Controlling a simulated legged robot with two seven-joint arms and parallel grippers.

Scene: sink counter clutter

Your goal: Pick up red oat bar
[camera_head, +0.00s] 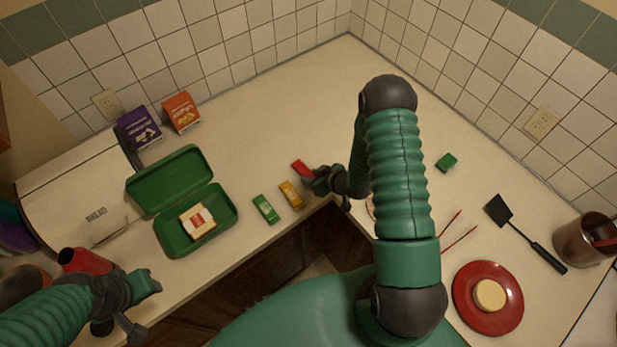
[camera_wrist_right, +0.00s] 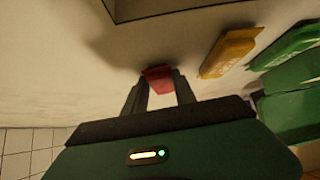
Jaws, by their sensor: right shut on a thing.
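The red oat bar (camera_head: 301,168) is at the counter's inner corner, beside the yellow bar. My right gripper (camera_head: 312,174) is shut on its near end. In the right wrist view the red oat bar (camera_wrist_right: 157,78) sits between the two fingertips (camera_wrist_right: 158,90); I cannot tell whether it still touches the counter. My left gripper (camera_head: 142,303) is at the lower left, over the counter's front edge and away from the bars; its finger gap is not clear.
A yellow bar (camera_head: 291,194) and a green bar (camera_head: 265,208) lie left of the red one. An open green lunch box (camera_head: 171,245) holds a packaged sandwich (camera_head: 197,221). A red plate (camera_head: 487,326), spatula (camera_head: 518,229) and green block (camera_head: 446,162) lie right.

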